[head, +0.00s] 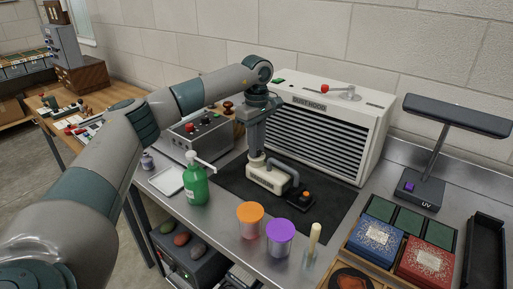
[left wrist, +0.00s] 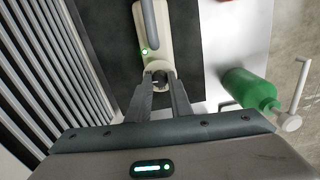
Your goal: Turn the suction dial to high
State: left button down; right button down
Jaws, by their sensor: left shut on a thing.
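A cream hand-held suction unit (head: 268,181) with a grey curved handle lies on the black mat (head: 235,182) in front of the dust hood. In the left wrist view its body (left wrist: 140,25) runs up from my fingertips, and a small green light (left wrist: 145,52) glows on it. My left gripper (head: 257,153) points down over the unit's left end. In the left wrist view its two fingers (left wrist: 160,82) are shut on a small round part at that end, which looks like the suction dial. The dial's markings and setting cannot be read. My right gripper is not in view.
The dust hood (head: 330,122) stands behind the mat. A green pump bottle (head: 195,187) stands close to the left, also in the left wrist view (left wrist: 245,90). A metal control box (head: 197,138) is behind it. Orange-lidded (head: 250,213) and purple-lidded (head: 280,231) jars stand in front; a UV lamp (head: 425,188) stands right.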

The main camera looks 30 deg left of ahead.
pick_arm(q)
jog(key=m, duration=0.2)
jog(key=shift+m, duration=1.9)
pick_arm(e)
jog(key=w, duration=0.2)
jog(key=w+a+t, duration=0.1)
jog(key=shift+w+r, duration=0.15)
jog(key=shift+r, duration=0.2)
pick_arm(q)
jog(key=c, duration=1.6)
grip_release()
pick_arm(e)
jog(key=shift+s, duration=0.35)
pick_arm(q)
jog(key=shift+b, duration=0.3)
